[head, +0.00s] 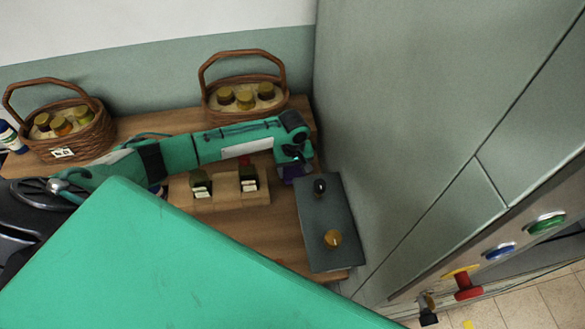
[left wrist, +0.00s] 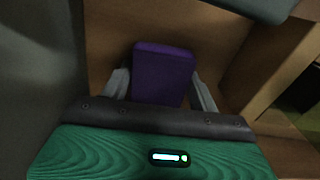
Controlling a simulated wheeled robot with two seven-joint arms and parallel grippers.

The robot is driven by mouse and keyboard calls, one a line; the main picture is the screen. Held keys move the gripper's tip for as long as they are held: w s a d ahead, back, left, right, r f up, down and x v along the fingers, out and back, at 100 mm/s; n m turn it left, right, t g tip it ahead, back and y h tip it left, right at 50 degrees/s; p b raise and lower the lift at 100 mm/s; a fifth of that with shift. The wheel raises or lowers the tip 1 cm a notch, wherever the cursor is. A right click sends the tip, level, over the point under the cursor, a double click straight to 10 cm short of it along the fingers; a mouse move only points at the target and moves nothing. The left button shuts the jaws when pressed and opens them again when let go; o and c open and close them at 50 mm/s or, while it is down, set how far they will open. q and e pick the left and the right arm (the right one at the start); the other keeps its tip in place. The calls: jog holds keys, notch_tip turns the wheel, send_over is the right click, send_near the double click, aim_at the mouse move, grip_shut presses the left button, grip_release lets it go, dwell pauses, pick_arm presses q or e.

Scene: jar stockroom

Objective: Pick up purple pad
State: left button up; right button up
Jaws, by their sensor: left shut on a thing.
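The purple pad (left wrist: 162,72) is in the middle of the left wrist view, between the two fingers of my left gripper (left wrist: 162,88). The gripper is shut on it. In the head view the pad (head: 293,171) shows only as a small purple patch under my left gripper (head: 296,160), near the right end of the wooden table. The arm hides most of it. I cannot tell whether the pad touches the table. My right gripper does not show.
Two wicker baskets (head: 208,87) (head: 93,142) with jars stand at the back. A wooden rack (head: 228,188) holding dark items is left of the gripper. A dark grey panel (head: 318,205) with a black knob and an amber knob lies right. A grey-green wall (head: 400,110) rises close on the right.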

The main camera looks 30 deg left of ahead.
aim_at(293, 169)
pick_arm(q)
notch_tip(293, 169, up, 20)
jog(key=b, duration=0.4)
dwell(0.3)
jog(key=shift+o, duration=0.9)
jog(key=shift+r, duration=0.1)
jog(key=shift+c, duration=0.5)
